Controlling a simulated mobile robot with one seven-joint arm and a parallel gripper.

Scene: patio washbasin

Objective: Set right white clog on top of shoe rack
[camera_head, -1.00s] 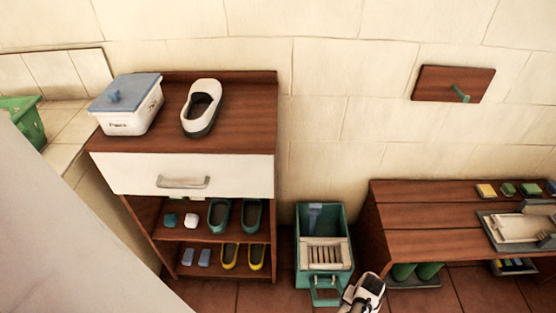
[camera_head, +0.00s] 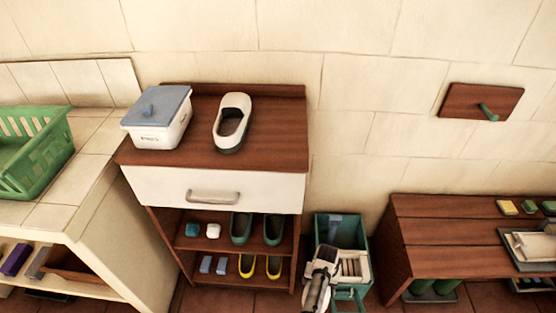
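One white clog (camera_head: 232,122) with a dark inside and dark sole edge lies on the brown top of the shoe rack (camera_head: 262,152), right of a lidded box. Whether it is the left or right one of a pair, I cannot tell. My gripper (camera_head: 322,262) shows as a white and dark shape at the bottom centre, in front of the green crate and right of the rack's lower shelves, well below and apart from the rack top. Its fingers are not clear, and I cannot tell whether it holds anything.
A white box with a blue lid (camera_head: 158,120) stands on the rack top's left; room is free right of the clog. A green crate (camera_head: 358,232) stands beside the rack, a bench (camera_head: 440,236) further right, a green basket (camera_head: 36,150) left.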

